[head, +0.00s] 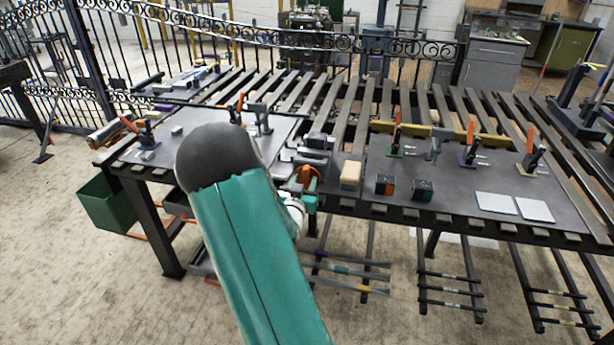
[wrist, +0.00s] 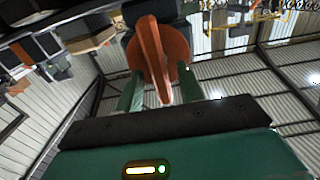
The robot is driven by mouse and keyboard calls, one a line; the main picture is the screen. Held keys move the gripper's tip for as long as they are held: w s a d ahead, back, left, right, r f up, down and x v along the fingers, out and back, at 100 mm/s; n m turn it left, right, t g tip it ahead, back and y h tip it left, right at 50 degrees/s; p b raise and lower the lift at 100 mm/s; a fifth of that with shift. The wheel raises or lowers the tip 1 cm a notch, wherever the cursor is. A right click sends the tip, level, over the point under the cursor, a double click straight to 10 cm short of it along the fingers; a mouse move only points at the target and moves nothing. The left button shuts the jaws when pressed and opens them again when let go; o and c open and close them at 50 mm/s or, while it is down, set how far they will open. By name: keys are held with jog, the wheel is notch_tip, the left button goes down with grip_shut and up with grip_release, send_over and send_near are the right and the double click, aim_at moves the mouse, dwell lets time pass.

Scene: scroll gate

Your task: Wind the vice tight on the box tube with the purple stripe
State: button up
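The vice (head: 318,141) is a dark grey block at the front edge of the table, right of my teal arm. Its orange handle (head: 306,174) faces me and shows large in the wrist view (wrist: 152,55), as a round disc with a raised bar. My gripper (head: 303,187) is at the handle. In the wrist view its two green fingers (wrist: 158,85) stand apart, one on each side of the disc. Whether they press on it I cannot tell. I cannot make out a purple-striped tube in the vice; my arm hides part of this area.
Orange-handled clamps (head: 396,135) stand on the right-hand plate (head: 450,195). A tan block (head: 351,174) and two small dark blocks (head: 422,190) sit right of the vice. Striped bars (head: 345,270) lie on a rack below. A green bin (head: 105,205) hangs at left.

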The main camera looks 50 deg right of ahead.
aim_at(307, 176)
jog(key=shift+x, duration=1.85)
jog(key=shift+c, duration=0.2)
grip_shut()
